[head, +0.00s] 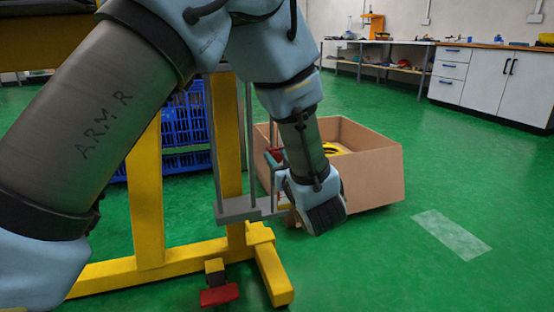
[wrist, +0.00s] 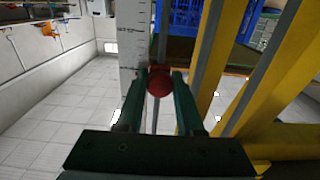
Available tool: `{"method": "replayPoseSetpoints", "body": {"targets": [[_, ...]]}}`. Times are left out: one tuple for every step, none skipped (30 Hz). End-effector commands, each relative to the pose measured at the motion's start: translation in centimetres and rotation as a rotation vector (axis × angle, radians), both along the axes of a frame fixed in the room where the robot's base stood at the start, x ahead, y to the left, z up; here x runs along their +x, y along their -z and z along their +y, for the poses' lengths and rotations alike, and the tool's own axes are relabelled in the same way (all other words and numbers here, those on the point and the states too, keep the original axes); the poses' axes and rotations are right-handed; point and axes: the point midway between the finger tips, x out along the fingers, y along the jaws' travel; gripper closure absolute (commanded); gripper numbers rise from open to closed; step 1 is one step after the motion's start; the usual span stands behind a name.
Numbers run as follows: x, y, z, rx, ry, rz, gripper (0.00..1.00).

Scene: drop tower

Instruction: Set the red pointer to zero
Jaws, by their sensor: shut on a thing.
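The red pointer (wrist: 160,82) shows in the wrist view as a round red knob on a thin vertical rod. The fingers of my gripper (wrist: 160,86) are shut on it, one on each side. A white scale (wrist: 132,40) with dark marks stands just behind and left of the knob; its marks are too small to read surely. In the head view the red pointer (head: 275,155) shows partly, beside the grey rods of the tower, and my gripper (head: 271,163) is at it. My wrist hides part of this.
The yellow tower frame (head: 147,200) stands on the green floor, with a red pedal (head: 219,295) at its foot. An open cardboard box (head: 372,178) stands close behind my wrist. Blue crates (head: 182,125) are behind the frame.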

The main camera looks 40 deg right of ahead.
Motion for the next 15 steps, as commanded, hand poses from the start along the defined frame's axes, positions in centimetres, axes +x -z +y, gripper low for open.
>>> {"method": "replayPoseSetpoints", "body": {"targets": [[0.0,-1.9,0.0,-0.002,0.0,0.0,1.0],[0.0,-2.5,0.0,-0.002,0.0,0.0,1.0],[0.0,-3.4,0.0,-0.002,0.0,0.0,1.0],[0.0,-4.1,0.0,-0.002,0.0,0.0,1.0],[0.0,-4.8,0.0,-0.002,0.0,0.0,1.0],[0.0,-5.7,0.0,-0.002,0.0,0.0,1.0],[0.0,-6.4,0.0,-0.002,0.0,0.0,1.0],[0.0,-7.2,0.0,-0.001,0.0,-0.001,1.0],[0.0,-8.1,0.0,-0.001,0.0,-0.001,1.0],[0.0,-8.9,0.0,-0.001,0.0,-0.001,1.0],[0.0,-9.6,0.0,-0.001,0.0,-0.001,1.0],[0.0,-10.5,0.0,-0.001,-0.001,-0.001,1.0],[0.0,-11.2,0.0,-0.002,-0.001,0.0,1.0],[0.0,-11.8,0.0,-0.003,-0.001,-0.001,1.0],[0.0,-12.6,0.0,-0.003,-0.001,-0.001,1.0]]}}
